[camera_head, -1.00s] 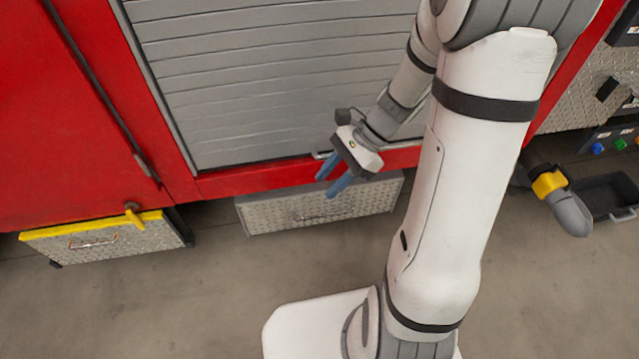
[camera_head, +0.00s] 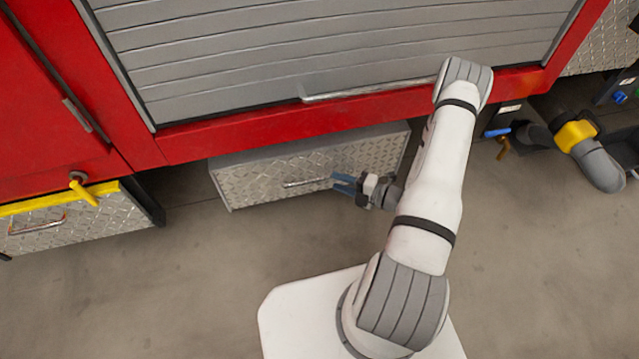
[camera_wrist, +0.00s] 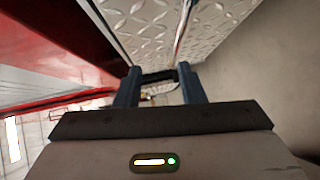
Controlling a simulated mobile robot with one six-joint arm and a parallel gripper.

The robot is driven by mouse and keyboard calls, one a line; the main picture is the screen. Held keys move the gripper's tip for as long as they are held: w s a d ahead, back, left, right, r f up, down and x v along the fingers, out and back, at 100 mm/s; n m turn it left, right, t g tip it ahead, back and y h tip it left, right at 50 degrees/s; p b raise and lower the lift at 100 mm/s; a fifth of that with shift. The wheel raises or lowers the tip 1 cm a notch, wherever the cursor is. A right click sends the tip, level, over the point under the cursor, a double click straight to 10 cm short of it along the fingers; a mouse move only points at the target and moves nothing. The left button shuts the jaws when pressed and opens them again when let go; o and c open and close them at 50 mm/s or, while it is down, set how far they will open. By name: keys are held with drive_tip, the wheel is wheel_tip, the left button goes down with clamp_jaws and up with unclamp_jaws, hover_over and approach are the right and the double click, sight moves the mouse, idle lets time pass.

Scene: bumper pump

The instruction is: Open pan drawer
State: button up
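The diamond-plate drawer (camera_head: 262,180) is below the red body and grey shutter, in the middle of the head view. Its thin metal handle (camera_head: 303,183) runs across the front. My gripper (camera_head: 340,182) is at the right end of this handle, with its blue fingers pointing left along the front. In the wrist view, the fingers (camera_wrist: 160,82) are spread apart. The drawer front (camera_wrist: 150,28) fills the top there, and the handle (camera_wrist: 184,32) runs down toward the right finger. I cannot tell whether they touch. A grey top edge shows above the front.
A second diamond-plate panel with a yellow edge (camera_head: 70,231) is at the left. The grey shutter (camera_head: 330,55) above has a long bar handle. A yellow and grey hose fitting (camera_head: 590,150) is at the right. The concrete floor (camera_head: 210,270) before the drawer is clear.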

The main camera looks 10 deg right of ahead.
sight(321, 178)
drive_tip(key=shift+m+t+h, duration=0.3)
drive_tip(key=shift+m, duration=0.4)
drive_tip(key=shift+w+a+f+b, duration=0.45)
drive_tip(key=shift+w+a+f, duration=0.15)
drive_tip(key=shift+w+a, duration=0.25)
drive_tip(key=shift+w+a+f+b, duration=0.5)
drive_tip(key=shift+w+a+f, duration=0.1)
drive_tip(key=shift+w+a, duration=0.3)
drive_tip(key=shift+w+a+f+b, duration=0.45)
drive_tip(key=shift+w+a+f, duration=0.2)
drive_tip(key=shift+w, duration=0.3)
drive_tip(key=shift+c, duration=0.3)
clamp_jaws()
